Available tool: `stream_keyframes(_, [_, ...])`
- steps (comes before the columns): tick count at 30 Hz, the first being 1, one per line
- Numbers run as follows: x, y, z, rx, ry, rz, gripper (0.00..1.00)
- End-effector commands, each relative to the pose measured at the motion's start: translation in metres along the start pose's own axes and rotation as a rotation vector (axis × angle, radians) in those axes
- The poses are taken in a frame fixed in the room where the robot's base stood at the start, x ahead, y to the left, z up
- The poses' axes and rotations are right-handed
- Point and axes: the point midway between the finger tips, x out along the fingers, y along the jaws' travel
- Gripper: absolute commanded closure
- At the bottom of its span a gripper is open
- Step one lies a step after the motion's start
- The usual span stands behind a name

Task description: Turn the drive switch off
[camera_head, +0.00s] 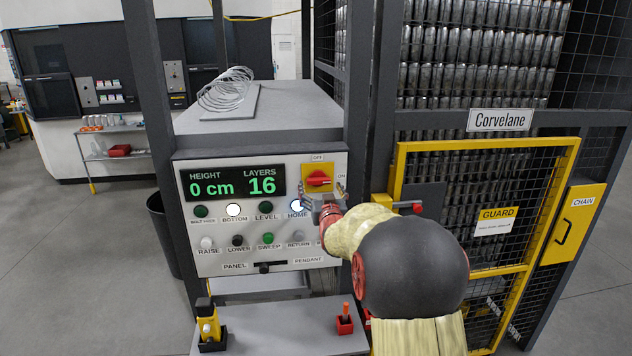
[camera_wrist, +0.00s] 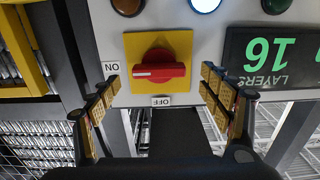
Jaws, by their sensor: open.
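The drive switch (camera_head: 318,179) is a red rotary knob on a yellow plate at the panel's upper right. It also shows in the wrist view (camera_wrist: 160,69), where the picture is upside down. Its handle lies level, with a white mark at the end toward the ON label (camera_wrist: 111,68). The OFF label (camera_head: 318,158) is above the plate in the head view. My gripper (camera_head: 324,197) is open and empty in front of the switch. In the wrist view its fingers (camera_wrist: 158,90) stand apart on both sides of the knob, without visible contact.
The grey control panel (camera_head: 190,239) has several buttons below a display reading 0 cm and 16. A yellow-framed guard door (camera_head: 400,160) is to the right. A shelf (camera_head: 270,335) below holds a yellow-black device (camera_head: 208,325) and a red-based joystick (camera_head: 345,322).

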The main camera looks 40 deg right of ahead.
Motion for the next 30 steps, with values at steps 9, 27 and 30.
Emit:
stream_keyframes(9, [0.041,0.000,-0.001,0.000,-0.001,0.000,0.21])
stream_keyframes(27, [0.050,0.000,0.000,0.000,-0.002,0.000,0.29])
stream_keyframes(30, [0.050,0.000,0.000,0.000,-0.002,0.000,0.35])
